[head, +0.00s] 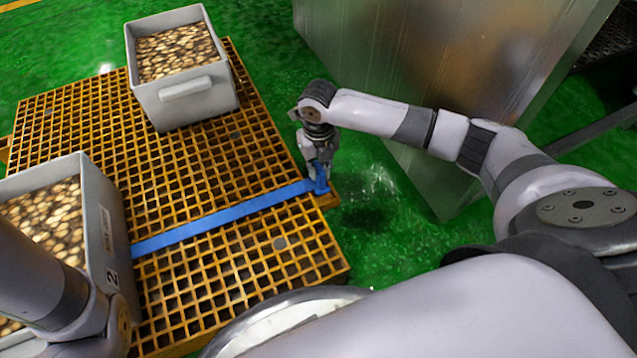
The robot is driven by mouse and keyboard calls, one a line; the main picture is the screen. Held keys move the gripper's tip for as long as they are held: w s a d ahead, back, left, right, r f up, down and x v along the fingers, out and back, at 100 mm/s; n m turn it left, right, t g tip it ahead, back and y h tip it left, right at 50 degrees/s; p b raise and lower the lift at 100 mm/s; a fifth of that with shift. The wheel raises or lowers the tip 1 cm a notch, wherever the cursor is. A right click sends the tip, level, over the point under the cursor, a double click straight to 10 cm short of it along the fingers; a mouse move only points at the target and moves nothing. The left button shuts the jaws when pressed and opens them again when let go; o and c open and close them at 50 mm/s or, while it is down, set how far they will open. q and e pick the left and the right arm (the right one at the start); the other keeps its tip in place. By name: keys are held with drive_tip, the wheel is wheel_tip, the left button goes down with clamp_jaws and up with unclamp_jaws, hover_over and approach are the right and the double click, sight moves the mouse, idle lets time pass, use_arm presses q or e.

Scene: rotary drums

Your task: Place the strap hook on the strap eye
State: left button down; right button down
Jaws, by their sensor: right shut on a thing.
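A blue strap (222,219) runs flat across the orange grated pallet (215,170), from the grey bin on the left to the pallet's right edge. My right gripper (320,184) points down at that edge and is shut on the strap's blue end (318,185), which I take to be the strap hook. The strap eye is not clearly distinguishable; an orange piece (327,201) juts out from the pallet edge just below the gripper. I cannot tell if hook and eye touch. My left arm shows at the lower left, but its gripper is out of view.
A grey bin of round brown pieces (186,103) stands at the pallet's back. Another filled bin (109,222) stands at the left. A large metal cabinet (400,60) stands behind my right arm. Green floor (395,225) is clear right of the pallet.

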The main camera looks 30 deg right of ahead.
sight(318, 179)
wheel_tip(318, 179, down, 4)
drive_tip(key=b, duration=0.3)
drive_tip(key=shift+f, duration=0.2)
drive_tip(key=shift+r, duration=0.1)
drive_tip(key=c, duration=1.8)
unclamp_jaws()
drive_tip(key=shift+c, duration=0.2)
